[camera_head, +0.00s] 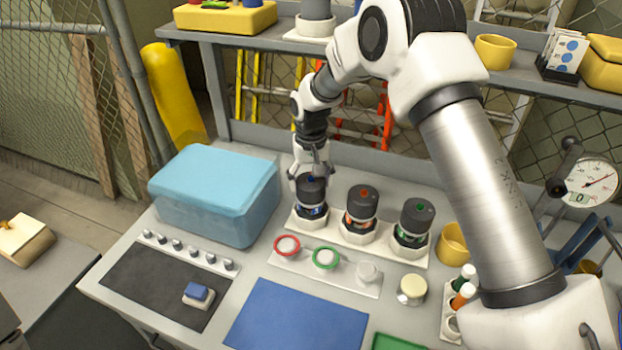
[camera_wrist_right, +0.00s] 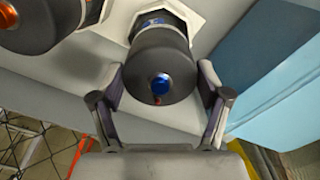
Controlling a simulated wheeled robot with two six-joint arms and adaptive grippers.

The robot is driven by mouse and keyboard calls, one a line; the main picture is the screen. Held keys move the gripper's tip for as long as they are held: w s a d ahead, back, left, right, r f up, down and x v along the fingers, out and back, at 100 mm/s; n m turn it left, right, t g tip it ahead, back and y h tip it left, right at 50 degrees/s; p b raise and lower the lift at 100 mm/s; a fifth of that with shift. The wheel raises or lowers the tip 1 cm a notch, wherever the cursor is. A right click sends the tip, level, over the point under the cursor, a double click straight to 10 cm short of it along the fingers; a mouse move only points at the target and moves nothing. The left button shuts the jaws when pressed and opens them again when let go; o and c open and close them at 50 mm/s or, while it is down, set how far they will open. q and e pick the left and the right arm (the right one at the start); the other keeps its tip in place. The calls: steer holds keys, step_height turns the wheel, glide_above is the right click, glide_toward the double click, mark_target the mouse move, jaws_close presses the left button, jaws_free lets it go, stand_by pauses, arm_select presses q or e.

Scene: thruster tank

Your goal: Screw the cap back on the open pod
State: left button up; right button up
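Three dark pods stand in a row on a white rack (camera_head: 383,250). The blue-marked pod (camera_head: 311,212) is on the left, the orange-marked pod (camera_head: 361,207) in the middle and the green-marked pod (camera_head: 414,222) on the right. Each has a dark top with a coloured button. My right gripper (camera_head: 309,178) is at the top of the blue-marked pod. In the right wrist view its open fingers (camera_wrist_right: 161,75) straddle the dark cap (camera_wrist_right: 160,62) with its blue button, with gaps on both sides. I cannot tell how tightly this cap sits. My left gripper is not in view.
A plate (camera_head: 324,272) with a red ring (camera_head: 287,240), a green ring (camera_head: 326,250) and a bare round seat lies before the rack. A blue lidded bin (camera_head: 215,190) stands close left. A cream-topped jar (camera_head: 411,288) and yellow cup (camera_head: 453,243) stand right. The blue mat (camera_head: 296,318) is clear.

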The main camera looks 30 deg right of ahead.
steer(key=shift+o, duration=1.2)
steer(key=shift+c, duration=0.9)
steer(key=shift+s+m+p, duration=0.1)
steer(key=shift+m+p, duration=0.45)
steer(key=shift+m, duration=0.15)
steer(key=m+p, duration=0.3)
steer(key=m, duration=0.3)
steer(key=shift+m, duration=0.4)
steer(key=m+p, duration=0.2)
steer(key=m, duration=0.3)
steer(key=shift+m+p, duration=0.8)
steer(key=shift+m, duration=0.7)
steer(key=shift+f+m, duration=0.15)
steer(key=shift+m, duration=0.35)
